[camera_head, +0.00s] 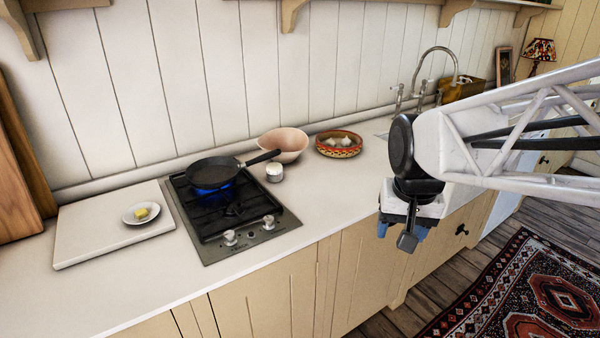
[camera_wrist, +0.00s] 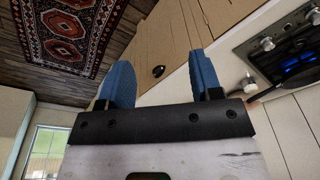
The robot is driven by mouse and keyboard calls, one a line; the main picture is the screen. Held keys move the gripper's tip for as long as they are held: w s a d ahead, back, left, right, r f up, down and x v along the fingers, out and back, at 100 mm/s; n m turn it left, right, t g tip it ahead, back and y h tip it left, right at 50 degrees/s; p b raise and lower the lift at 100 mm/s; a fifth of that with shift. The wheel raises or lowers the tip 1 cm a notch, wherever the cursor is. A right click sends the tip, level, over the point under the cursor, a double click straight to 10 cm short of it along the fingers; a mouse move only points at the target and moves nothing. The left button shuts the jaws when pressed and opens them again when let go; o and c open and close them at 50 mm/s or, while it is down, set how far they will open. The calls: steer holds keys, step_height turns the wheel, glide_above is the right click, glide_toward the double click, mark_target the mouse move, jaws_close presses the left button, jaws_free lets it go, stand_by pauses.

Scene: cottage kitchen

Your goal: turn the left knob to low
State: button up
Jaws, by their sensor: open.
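The left knob (camera_head: 230,238), a pale round knob, stands at the front of the dark cooktop (camera_head: 205,251) in the head view. The right knob (camera_head: 268,222) is beside it. The knobs' pointer settings are too small to read. A blue flame (camera_head: 221,187) burns under the black pan (camera_head: 212,170) on the rear burner. My gripper (camera_head: 402,232) hangs in front of the counter, well right of the knobs and touching nothing. In the wrist view its blue fingers (camera_wrist: 160,82) are apart and empty.
A white jar (camera_head: 274,172), a pink bowl (camera_head: 283,145) and a patterned bowl (camera_head: 339,145) stand right of the cooktop. The pan handle (camera_head: 262,158) points right. A white board (camera_head: 90,232) and butter dish (camera_head: 141,213) are left. The counter front is clear.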

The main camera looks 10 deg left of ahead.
steer(key=w+a+f, duration=0.1)
steer(key=w+a, duration=0.6)
steer(key=a, duration=0.3)
steer(key=n+g, duration=0.1)
steer(key=g, duration=0.1)
glide_toward(229, 233)
steer(key=shift+d+f, duration=0.4)
steer(key=shift+f, duration=0.05)
steer(key=shift+s+a+f, duration=0.1)
steer(key=shift+a+f, duration=0.2)
steer(key=shift+a, duration=0.25)
steer(key=shift+f, duration=3.9)
